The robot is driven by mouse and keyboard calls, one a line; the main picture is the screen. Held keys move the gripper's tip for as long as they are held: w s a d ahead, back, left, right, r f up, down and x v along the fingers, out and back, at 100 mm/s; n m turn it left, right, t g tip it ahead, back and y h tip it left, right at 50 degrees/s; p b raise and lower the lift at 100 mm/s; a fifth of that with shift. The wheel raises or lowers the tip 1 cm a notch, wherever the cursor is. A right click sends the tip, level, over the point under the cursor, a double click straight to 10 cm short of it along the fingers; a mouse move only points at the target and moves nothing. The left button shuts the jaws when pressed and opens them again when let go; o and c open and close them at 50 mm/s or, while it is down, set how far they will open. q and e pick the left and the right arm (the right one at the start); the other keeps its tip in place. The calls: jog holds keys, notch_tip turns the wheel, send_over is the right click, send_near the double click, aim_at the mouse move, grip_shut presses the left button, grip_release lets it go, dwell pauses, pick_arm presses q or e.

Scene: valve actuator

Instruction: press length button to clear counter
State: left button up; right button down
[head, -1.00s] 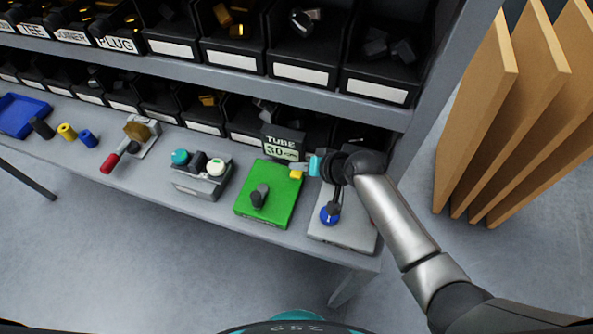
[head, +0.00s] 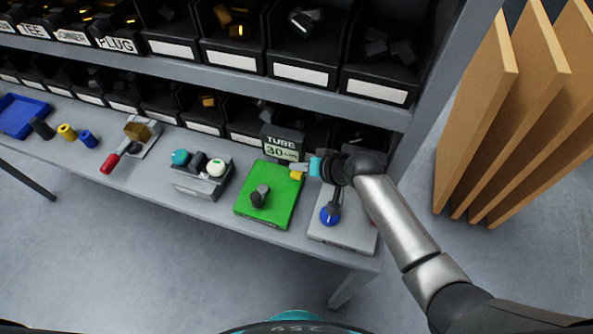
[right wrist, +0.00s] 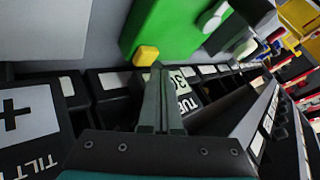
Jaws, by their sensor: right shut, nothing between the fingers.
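A green plate (head: 268,196) lies on the bench with a dark grey knob-like post (head: 260,195) on it. A small yellow button (head: 296,175) sits at the plate's far right corner. Behind it stands a dark display (head: 282,143) reading "TUBE 30 cm". My right gripper (head: 297,167) is shut and empty, its tips right at the yellow button. In the right wrist view the tips (right wrist: 157,68) are beside the yellow button (right wrist: 146,56); I cannot tell whether they touch. My left gripper is not in view.
A grey plate with a blue knob (head: 329,215) lies right of the green plate, under my right arm. A button box (head: 200,177) and a red-handled clamp (head: 128,148) stand to the left. Black bins (head: 375,70) fill the shelf behind. Wooden boards (head: 520,110) stand at right.

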aim_at(299, 176)
jog(key=shift+f, duration=0.1)
dwell(0.5)
jog(key=shift+f, duration=0.35)
jog(key=shift+f+b, duration=0.55)
jog(key=shift+b, duration=0.1)
dwell(0.5)
dwell(0.3)
jog(key=shift+r+p, duration=0.95)
jog(key=shift+p, duration=0.05)
jog(key=shift+r, duration=0.1)
notch_tip(299, 176, up, 5)
jog(key=p, duration=0.5)
